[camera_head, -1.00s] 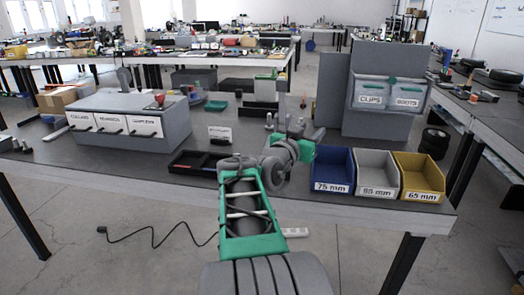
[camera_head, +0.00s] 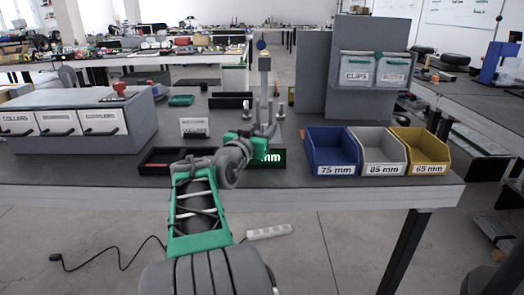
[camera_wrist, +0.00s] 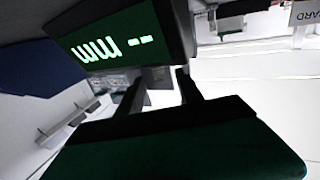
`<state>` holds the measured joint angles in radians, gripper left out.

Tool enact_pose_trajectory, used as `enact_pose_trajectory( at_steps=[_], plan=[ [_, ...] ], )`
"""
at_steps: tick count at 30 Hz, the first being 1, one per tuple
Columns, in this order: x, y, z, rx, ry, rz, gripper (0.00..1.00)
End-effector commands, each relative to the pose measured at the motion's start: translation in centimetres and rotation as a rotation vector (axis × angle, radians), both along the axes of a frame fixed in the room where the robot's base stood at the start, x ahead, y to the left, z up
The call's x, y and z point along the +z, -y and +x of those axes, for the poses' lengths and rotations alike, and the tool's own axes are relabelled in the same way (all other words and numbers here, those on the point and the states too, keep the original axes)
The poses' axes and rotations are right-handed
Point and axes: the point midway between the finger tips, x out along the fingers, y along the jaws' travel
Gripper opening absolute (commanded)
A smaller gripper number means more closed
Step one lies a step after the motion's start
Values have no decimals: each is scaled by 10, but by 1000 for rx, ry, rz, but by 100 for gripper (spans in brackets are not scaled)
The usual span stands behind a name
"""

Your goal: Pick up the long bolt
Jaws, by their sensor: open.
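Grey upright pieces that look like bolts stand on the table beyond my gripper, one at the right (camera_head: 280,108) and one at the left (camera_head: 250,107). A taller grey post (camera_head: 264,85) with a square top stands between them. I cannot tell which piece is the long bolt. My gripper (camera_head: 262,142) is open at the table's front part, beside a dark display (camera_head: 272,158) with green "mm" lettering. In the wrist view, the dark jaws (camera_wrist: 160,84) are apart, with a blurred grey shape beyond them. The display (camera_wrist: 115,42) is close at the upper left.
Blue (camera_head: 331,152), grey (camera_head: 378,152) and yellow (camera_head: 420,150) bins stand to the right. A black tray (camera_head: 160,160) lies left of my arm. A grey drawer cabinet (camera_head: 90,122) stands at the left, and a grey panel with clear bins (camera_head: 372,72) at the back right.

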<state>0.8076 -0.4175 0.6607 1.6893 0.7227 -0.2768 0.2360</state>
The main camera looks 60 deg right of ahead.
Motion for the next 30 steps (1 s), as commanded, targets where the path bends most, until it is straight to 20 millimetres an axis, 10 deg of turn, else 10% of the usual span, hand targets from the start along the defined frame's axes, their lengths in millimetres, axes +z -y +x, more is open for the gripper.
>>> enact_pose_trajectory(
  at_steps=[9,17,30],
  plan=[
    [-1,52,5,1,0,1,43],
    [1,57,6,5,0,0,43],
    [0,57,6,5,0,0,8]
  ],
)
